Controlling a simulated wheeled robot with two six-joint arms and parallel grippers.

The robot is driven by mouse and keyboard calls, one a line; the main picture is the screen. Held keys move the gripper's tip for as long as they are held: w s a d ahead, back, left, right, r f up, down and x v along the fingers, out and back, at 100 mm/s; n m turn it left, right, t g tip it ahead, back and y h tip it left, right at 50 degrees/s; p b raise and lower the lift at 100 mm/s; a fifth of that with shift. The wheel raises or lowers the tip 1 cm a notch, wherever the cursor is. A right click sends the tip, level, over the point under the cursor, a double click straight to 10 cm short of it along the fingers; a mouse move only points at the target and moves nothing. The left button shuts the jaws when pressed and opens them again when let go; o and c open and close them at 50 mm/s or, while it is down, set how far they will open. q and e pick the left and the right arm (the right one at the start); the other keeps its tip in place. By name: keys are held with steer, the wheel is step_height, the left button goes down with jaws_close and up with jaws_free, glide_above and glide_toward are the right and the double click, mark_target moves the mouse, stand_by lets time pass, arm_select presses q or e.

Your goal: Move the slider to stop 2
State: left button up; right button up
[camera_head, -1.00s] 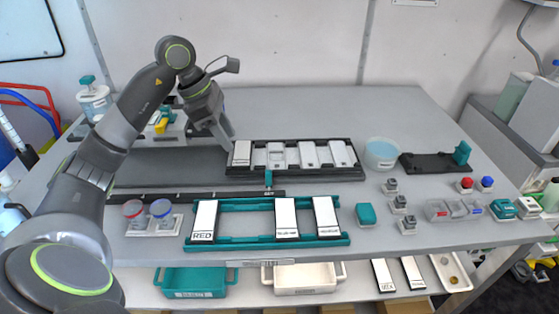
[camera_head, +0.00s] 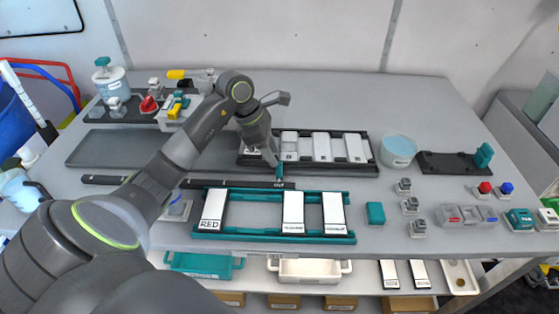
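The slider is a small teal knob (camera_head: 279,173) standing on a long black rail (camera_head: 225,184), close to the rail's right end. A small pale label sits at the knob's foot, too small to read. No stop numbers can be read along the rail. My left gripper (camera_head: 271,160) points down just behind and left of the knob, very near it. I cannot tell whether it touches the knob, or how far apart its fingers are. My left forearm hides part of the rail's left half. My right gripper is not in view.
A black rack with white plates (camera_head: 372,168) stands behind the rail. A teal frame with white plates (camera_head: 345,238) lies in front. A clear blue-tinted bowl (camera_head: 398,150) and small switches stand to the right. A dark flat tray (camera_head: 100,148) lies at left.

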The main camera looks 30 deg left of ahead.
arm_select(q)
steer(key=shift+p+x, duration=0.5)
steer(key=shift+x, duration=2.2)
steer(key=shift+c, duration=0.5)
jaws_close()
